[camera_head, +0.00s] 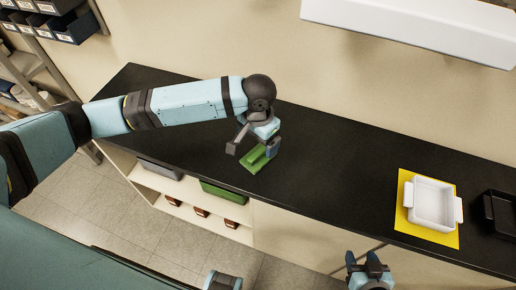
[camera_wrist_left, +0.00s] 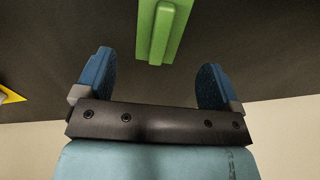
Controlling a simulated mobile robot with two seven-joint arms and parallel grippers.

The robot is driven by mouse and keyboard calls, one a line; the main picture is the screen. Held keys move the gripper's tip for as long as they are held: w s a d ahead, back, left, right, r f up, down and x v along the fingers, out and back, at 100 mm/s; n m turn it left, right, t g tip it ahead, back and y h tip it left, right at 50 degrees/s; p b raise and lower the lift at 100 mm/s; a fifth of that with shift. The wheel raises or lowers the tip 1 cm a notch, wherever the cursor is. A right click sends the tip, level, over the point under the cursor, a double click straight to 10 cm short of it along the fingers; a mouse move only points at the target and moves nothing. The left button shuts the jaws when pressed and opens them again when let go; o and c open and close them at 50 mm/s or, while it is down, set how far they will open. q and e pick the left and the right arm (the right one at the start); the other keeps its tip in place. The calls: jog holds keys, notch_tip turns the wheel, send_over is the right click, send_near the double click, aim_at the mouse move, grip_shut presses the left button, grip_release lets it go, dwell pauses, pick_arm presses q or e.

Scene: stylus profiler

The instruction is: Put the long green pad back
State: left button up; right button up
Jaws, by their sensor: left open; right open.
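A green pad (camera_head: 254,164) with a raised bar along it lies on the black countertop, partly hidden by my left gripper. It also shows in the left wrist view (camera_wrist_left: 176,38) at the top, beyond the fingertips. My left gripper (camera_head: 256,146) is open and just over the pad, with no visible grip on it. Its two blue fingers (camera_wrist_left: 152,82) are spread wide with nothing between them. My right gripper (camera_head: 364,262) is open and empty in front of the counter's front edge, far from the pad.
A white tray with handles (camera_head: 433,204) sits on a yellow mat (camera_head: 408,218) on the right of the countertop (camera_head: 340,180). A black tray (camera_head: 500,215) is beside it. Bins (camera_head: 222,192) stand on the shelf below. A white box (camera_head: 420,25) overhangs the back. The counter's middle is clear.

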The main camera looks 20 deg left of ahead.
aim_at(258, 152)
pick_arm(q)
notch_tip(258, 152, up, 6)
jog(key=shift+f, duration=0.1)
dwell(0.5)
